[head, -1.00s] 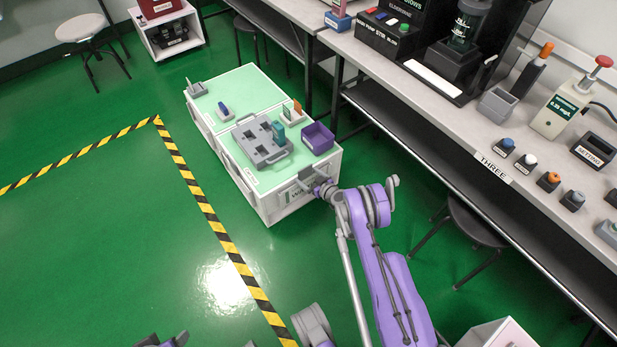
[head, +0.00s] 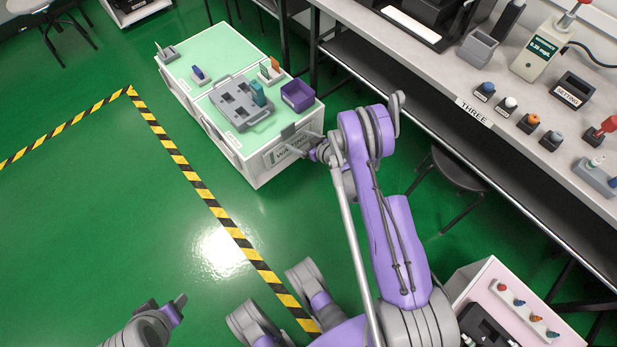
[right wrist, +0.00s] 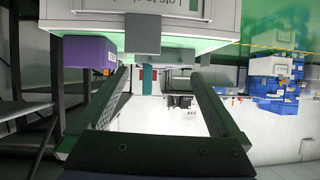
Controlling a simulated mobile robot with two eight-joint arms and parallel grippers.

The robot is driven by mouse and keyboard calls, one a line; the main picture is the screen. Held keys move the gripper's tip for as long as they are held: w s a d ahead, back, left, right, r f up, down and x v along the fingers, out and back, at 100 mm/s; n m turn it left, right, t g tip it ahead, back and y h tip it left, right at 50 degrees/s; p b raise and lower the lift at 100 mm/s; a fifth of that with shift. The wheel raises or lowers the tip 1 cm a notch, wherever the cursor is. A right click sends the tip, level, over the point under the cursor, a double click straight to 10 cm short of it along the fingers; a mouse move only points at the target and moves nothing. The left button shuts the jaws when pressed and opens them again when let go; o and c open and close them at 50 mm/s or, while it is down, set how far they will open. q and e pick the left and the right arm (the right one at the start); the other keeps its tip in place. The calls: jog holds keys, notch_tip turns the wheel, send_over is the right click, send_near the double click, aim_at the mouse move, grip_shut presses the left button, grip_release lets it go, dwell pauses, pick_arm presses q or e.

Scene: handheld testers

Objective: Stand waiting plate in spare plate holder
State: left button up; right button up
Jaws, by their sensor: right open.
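A plate with dark lettering, partly readable as "WAI…" (head: 288,152), is upright on the near end face of the white cabinet, below a grey clip (head: 289,131) at the top edge. In the upside-down right wrist view, a framed panel with lettering (right wrist: 165,7) and the grey clip (right wrist: 143,36) show at the top. My right gripper (head: 307,144) is open and empty beside the plate; its fingers (right wrist: 160,76) stand apart. My left gripper (head: 171,308) is low over the floor, its opening unclear. I cannot tell which item is the spare plate holder; a small grey slotted stand (head: 166,53) is at the far corner.
The cabinet's green top (head: 216,48) carries a grey fixture (head: 236,112), a teal piece (head: 258,94), a purple bin (head: 298,95) and a small rack with an orange plate (head: 275,63). A long bench (head: 420,75) runs along the right. A stool (head: 458,168) is under it.

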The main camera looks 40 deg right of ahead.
jog(key=s+a+r+g+y, duration=0.1)
jog(key=s+a+r+g, duration=0.15)
jog(key=a+r, duration=0.55)
jog(key=s+a+r+g, duration=0.25)
jog(key=a+r, duration=0.35)
jog(key=r, duration=0.4)
jog(key=s+a+r+g+h, duration=0.1)
jog(key=s+a+r, duration=0.1)
jog(key=s, duration=1.1)
jog(key=s+a+r+m+g+h, duration=0.1)
jog(key=s+r, duration=0.4)
jog(key=s, duration=0.7)
jog(key=shift+s+a+g+h, duration=0.4)
jog(key=shift+a+g, duration=0.2)
jog(key=shift+a, duration=0.35)
jog(key=shift+r, duration=0.1)
